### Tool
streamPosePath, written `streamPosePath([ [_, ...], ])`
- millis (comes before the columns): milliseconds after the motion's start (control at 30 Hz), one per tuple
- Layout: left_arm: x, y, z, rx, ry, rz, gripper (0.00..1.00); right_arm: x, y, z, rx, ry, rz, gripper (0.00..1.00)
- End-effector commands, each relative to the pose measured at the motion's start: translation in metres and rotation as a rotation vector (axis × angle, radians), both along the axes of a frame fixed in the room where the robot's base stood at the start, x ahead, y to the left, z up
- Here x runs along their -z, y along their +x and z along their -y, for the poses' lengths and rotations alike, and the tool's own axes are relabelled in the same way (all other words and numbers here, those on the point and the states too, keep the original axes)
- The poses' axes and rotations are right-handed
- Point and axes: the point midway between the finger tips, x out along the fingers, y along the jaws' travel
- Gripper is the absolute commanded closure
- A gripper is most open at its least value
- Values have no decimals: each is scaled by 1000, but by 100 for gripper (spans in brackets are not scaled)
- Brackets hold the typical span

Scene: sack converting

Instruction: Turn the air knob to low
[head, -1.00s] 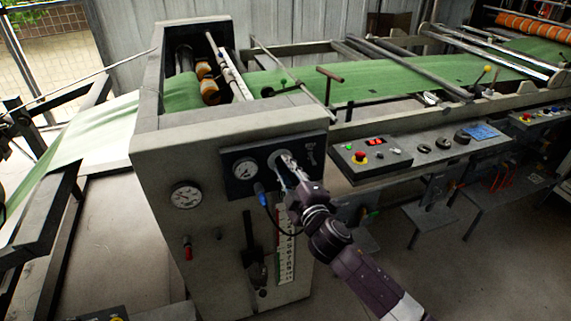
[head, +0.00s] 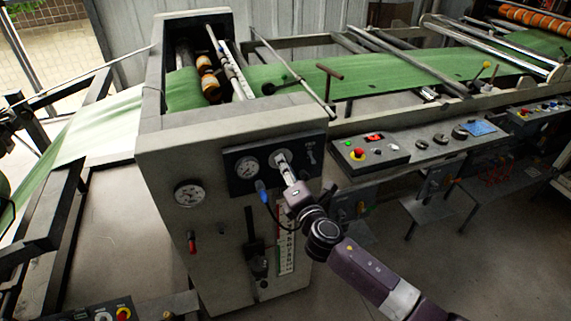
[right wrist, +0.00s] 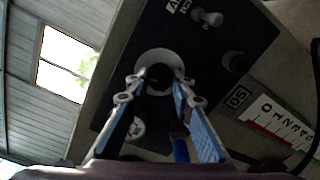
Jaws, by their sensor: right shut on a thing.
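The dark control panel (head: 268,170) is on the front of the grey machine housing. A round pale dial plate (head: 281,155) with a black knob at its centre is on this panel; in the right wrist view the plate (right wrist: 146,60) and the knob (right wrist: 160,67) show between my fingers. My right gripper (head: 284,164) is shut on this knob, with its fingertips (right wrist: 160,76) on either side of it. The fingers partly hide the knob, and I cannot read its pointer or setting. My left gripper is not in view.
A pressure gauge (head: 247,167) is just left of the knob, and another gauge (head: 188,194) is lower left. A blue-tipped hose (head: 262,191) hangs below the panel. A numbered scale (head: 286,240) is underneath. A button console (head: 368,153) is to the right.

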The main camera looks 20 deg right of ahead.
Motion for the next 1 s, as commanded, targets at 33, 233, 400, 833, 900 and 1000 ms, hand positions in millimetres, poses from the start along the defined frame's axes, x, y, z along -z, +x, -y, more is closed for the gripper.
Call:
streamPosePath([
  [33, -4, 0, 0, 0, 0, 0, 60, -2, 0, 0, -1, -47, 0, 100],
  [233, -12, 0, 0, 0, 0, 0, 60, -1, 0, 0, 0, -236, 7, 100],
  [400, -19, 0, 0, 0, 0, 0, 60, -1, 0, -1, -2, -397, 13, 100],
  [833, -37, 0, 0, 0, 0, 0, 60, -1, 0, -1, -2, -805, 26, 100],
  [900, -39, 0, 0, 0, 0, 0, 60, 0, 0, -1, -2, -872, 28, 100],
  [1000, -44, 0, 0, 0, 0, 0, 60, 0, 0, -2, -2, -967, 32, 100],
])
